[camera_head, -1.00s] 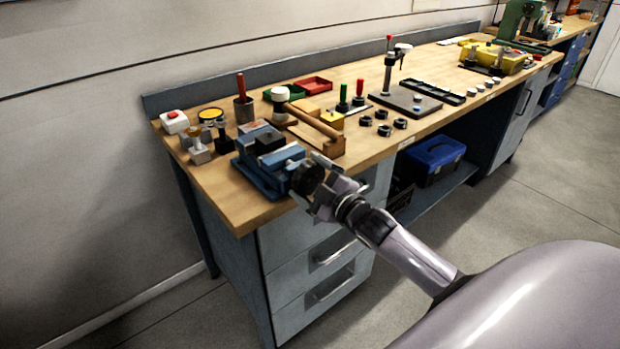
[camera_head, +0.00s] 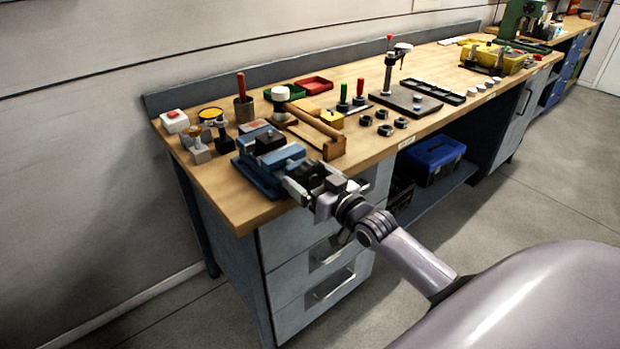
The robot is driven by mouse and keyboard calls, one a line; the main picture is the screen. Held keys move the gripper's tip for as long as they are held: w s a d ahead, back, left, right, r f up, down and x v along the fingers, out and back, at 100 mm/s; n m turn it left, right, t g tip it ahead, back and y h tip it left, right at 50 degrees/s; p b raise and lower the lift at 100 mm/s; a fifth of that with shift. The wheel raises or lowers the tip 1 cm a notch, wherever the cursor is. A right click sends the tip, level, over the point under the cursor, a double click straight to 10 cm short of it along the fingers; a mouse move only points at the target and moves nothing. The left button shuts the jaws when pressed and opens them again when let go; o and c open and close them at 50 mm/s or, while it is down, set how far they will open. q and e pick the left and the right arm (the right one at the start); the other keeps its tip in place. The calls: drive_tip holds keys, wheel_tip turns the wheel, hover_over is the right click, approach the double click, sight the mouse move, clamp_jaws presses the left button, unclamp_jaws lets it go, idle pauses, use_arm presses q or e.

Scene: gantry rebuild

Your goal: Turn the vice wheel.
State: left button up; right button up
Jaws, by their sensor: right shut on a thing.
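The blue vice (camera_head: 262,173) stands at the front left corner of the workbench, with a dark block (camera_head: 268,142) between its jaws. Its dark wheel (camera_head: 306,174) is at the front end, over the bench's front edge, and is partly hidden by my gripper. My right gripper (camera_head: 307,182) reaches in from the lower right and is shut on the wheel, with a finger showing on its left side. My left gripper is not in view.
A wooden stand with a mallet (camera_head: 313,120) is right behind the vice. Black rings (camera_head: 385,130) lie further right. The floor before the bench is clear.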

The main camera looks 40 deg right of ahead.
drive_tip(key=m, duration=0.4)
drive_tip(key=shift+m, duration=0.4)
drive_tip(key=m, duration=0.3)
drive_tip(key=shift+m, duration=0.3)
drive_tip(key=m, duration=0.7)
drive_tip(key=shift+a, duration=0.1)
drive_tip(key=m, duration=1.2)
drive_tip(key=shift+m, duration=1.9)
